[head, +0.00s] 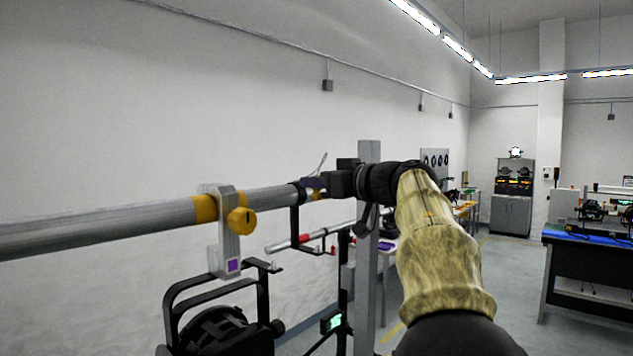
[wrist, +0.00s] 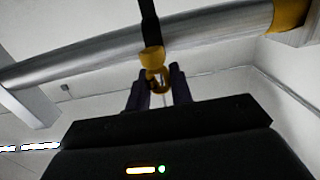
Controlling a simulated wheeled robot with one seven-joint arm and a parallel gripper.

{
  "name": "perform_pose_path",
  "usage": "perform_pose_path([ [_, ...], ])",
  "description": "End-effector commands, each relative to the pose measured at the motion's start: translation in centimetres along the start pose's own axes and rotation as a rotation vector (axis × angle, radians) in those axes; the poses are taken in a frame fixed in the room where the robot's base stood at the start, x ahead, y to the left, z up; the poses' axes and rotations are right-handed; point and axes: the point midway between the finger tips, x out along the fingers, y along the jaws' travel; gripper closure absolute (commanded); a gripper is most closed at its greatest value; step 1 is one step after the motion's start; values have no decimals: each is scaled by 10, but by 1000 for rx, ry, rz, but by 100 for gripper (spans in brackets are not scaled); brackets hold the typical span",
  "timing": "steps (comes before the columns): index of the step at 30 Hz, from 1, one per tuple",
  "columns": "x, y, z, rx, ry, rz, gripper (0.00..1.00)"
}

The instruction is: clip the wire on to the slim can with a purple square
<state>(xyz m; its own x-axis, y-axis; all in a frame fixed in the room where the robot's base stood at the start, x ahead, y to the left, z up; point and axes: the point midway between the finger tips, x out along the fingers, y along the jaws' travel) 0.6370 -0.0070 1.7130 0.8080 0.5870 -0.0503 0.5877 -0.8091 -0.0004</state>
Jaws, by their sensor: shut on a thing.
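A purple square (head: 233,265) is on the grey clamp (head: 227,235) that hangs from the horizontal pipe and has a yellow knob (head: 241,221). Below it hangs a black can (head: 222,330) in a black yoke (head: 183,290), cut off by the lower edge. My gripper (head: 312,184) is at the pipe, right of this clamp and apart from it. In the wrist view my gripper (wrist: 157,88) is shut on a small yellow ringed piece (wrist: 153,62) below a black strap (wrist: 149,22) at the pipe. I cannot tell whether this piece belongs to the wire.
The grey pipe (head: 90,230) runs along the white wall, with yellow bands. A black bracket (head: 296,217) hangs from it by my gripper. A grey post (head: 366,280) stands behind my arm. A blue-topped bench (head: 590,239) is at the right; open floor lies before it.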

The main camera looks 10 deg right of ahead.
Motion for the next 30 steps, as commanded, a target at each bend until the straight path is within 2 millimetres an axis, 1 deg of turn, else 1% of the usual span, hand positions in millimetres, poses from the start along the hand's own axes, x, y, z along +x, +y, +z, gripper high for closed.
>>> perform_pose_path([
  [30,1,0,21,0,1,0,100],
])
